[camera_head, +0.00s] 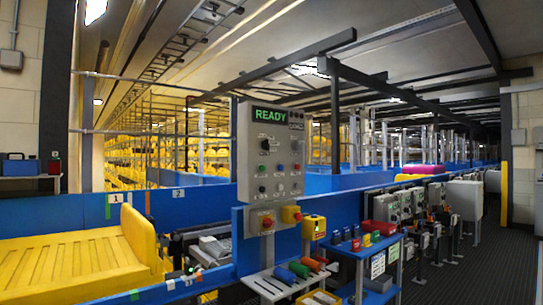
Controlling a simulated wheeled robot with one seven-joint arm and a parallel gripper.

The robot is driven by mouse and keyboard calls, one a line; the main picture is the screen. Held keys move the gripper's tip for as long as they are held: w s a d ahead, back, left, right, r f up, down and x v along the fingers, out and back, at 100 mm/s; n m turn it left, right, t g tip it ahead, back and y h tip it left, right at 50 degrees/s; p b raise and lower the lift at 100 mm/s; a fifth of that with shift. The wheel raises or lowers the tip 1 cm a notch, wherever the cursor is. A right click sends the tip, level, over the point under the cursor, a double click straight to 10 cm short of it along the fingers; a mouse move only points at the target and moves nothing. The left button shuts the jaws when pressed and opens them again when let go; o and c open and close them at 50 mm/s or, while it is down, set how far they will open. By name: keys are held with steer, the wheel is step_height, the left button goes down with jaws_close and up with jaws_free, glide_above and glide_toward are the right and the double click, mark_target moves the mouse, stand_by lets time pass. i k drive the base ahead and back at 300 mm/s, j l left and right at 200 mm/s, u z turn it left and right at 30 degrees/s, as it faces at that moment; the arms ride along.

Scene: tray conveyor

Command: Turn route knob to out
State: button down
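A grey control panel (243,160) stands upright near the middle of the view, with a green READY display (270,115) at its top. A black knob (265,144) sits on the panel's upper left face. Several small buttons and knobs, some red, blue and green, sit lower on the panel. The labels are too small to read, so I cannot tell for certain which one is the route knob or where it points. My gripper does not show in this view.
A yellow tray (65,262) lies on the conveyor at the left, by a blue side wall (205,207). Below the panel are red and yellow button boxes and a shelf (262,287) with coloured cylinders. A blue cart (352,252) stands right of it. The dark aisle floor (470,265) at right looks clear.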

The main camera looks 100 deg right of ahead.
mark_target(266, 145)
steer(key=k+l+z, duration=0.1)
steer(key=z, duration=0.6)
